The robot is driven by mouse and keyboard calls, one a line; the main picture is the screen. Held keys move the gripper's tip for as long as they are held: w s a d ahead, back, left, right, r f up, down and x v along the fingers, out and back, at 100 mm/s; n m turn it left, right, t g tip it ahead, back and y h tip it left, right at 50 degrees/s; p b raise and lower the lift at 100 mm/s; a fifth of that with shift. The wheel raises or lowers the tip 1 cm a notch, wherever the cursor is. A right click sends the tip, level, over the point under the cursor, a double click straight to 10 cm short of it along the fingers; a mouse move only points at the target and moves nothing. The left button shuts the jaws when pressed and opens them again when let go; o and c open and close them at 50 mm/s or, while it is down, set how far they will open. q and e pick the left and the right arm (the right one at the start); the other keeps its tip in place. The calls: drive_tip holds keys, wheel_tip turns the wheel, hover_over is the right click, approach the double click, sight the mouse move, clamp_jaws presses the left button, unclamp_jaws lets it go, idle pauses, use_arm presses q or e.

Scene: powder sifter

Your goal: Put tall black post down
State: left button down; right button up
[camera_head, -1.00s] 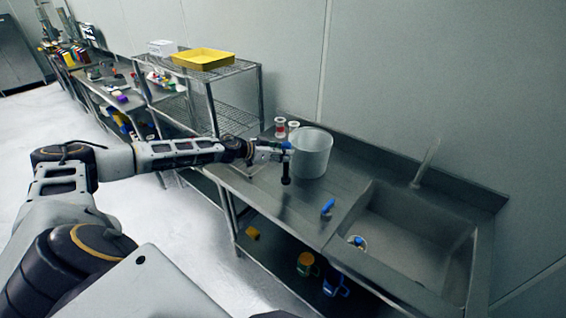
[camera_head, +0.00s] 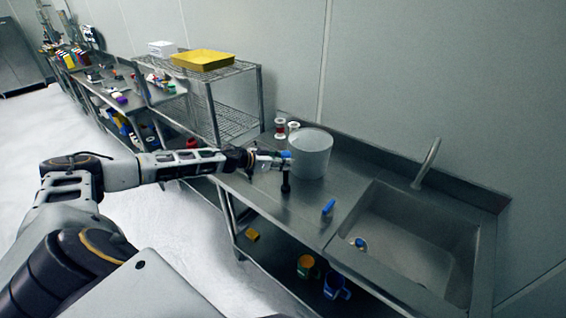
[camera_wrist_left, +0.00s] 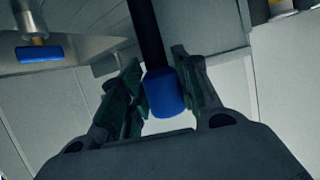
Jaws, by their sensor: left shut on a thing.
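The tall black post (camera_head: 286,184) is a dark rod with a blue cap and a wider dark lower end. My left gripper (camera_head: 283,158) is shut on it near the blue cap. The post hangs upright in front of the white bucket, over the steel counter (camera_head: 262,196). Whether its lower end touches the counter I cannot tell. In the left wrist view, the black rod (camera_wrist_left: 148,35) and its blue end sit between the two fingers (camera_wrist_left: 160,95). My right gripper is not in view.
A white bucket (camera_head: 311,156) stands right behind the post, with small red-and-white containers (camera_head: 280,128) beside it. A blue-handled item (camera_head: 328,208) lies near the sink (camera_head: 425,225). A wire shelf (camera_head: 228,122) with a yellow tray (camera_head: 203,60) stands to the left.

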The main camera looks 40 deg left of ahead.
use_arm(q)
drive_tip(key=c, duration=1.1)
unclamp_jaws()
drive_tip(key=shift+o, duration=0.2)
drive_tip(key=shift+s+a, duration=0.1)
drive_tip(key=shift+s, duration=0.1)
drive_tip(key=b+v, duration=0.6)
drive_tip(key=v, duration=0.5)
drive_tip(key=shift+s+r, duration=0.2)
idle(0.7)
drive_tip(key=shift+a, duration=0.1)
idle(0.4)
